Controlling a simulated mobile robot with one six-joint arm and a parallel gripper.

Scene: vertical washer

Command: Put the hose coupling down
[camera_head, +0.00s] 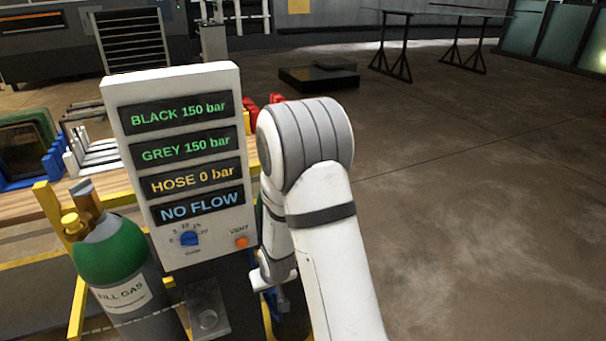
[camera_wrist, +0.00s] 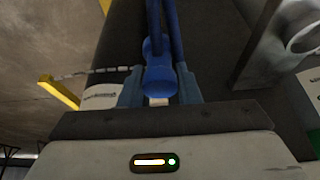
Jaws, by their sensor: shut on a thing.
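In the wrist view my gripper (camera_wrist: 158,92) is shut on a blue hose coupling (camera_wrist: 158,78), with one finger on each side of it. Blue hose lines run from the coupling up to the top edge of that view. The coupling is close in front of a dark surface; I cannot tell if it touches anything there. In the head view my arm hides most of the gripper, and the coupling cannot be made out.
A white panel (camera_head: 188,130) reads BLACK 150 bar, GREY 150 bar, HOSE 0 bar and NO FLOW. It has a blue knob (camera_head: 190,238) and an orange vent button (camera_head: 241,242). A green-topped gas cylinder (camera_head: 115,255) stands left. The floor (camera_head: 470,210) at right is clear.

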